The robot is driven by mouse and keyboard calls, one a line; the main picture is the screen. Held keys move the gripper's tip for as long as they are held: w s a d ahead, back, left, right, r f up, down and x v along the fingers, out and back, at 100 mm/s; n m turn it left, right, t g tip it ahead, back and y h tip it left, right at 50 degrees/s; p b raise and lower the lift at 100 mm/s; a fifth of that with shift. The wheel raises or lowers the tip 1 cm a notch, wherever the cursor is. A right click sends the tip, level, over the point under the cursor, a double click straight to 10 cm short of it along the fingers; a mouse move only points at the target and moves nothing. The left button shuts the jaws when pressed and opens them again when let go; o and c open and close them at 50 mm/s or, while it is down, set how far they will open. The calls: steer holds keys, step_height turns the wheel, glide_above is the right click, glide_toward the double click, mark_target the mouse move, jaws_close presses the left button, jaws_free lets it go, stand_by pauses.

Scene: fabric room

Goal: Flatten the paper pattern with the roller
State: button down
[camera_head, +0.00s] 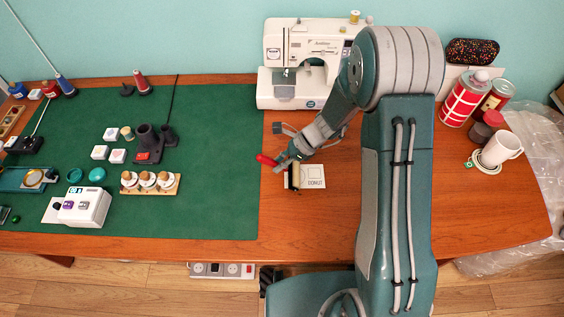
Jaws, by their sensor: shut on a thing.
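The paper pattern (314,182) is a small pale sheet with the printed word "DONUT", lying on the bare wood in the middle of the table. The roller has a red handle (266,160) and a pale cylinder (294,175) that stands at the sheet's left part. My gripper (286,163) is shut on the roller, just above and left of the sheet. My fingers hide the middle of the roller. I cannot tell whether the cylinder presses on the paper. The sheet's left edge is partly hidden by the roller.
A sewing machine (305,88) stands behind. A green mat (220,150) covers the table's left, with a white box (84,207), a wooden spool holder (165,184) and thread spools. A white mug (501,149) and cans (463,98) stand at right. Bare wood is free in front.

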mark_target(262, 157)
steer(key=shift+a, duration=0.4)
steer(key=shift+a, duration=0.15)
steer(key=shift+a, duration=0.75)
steer(key=shift+f, duration=0.1)
steer(key=shift+r, duration=3.05)
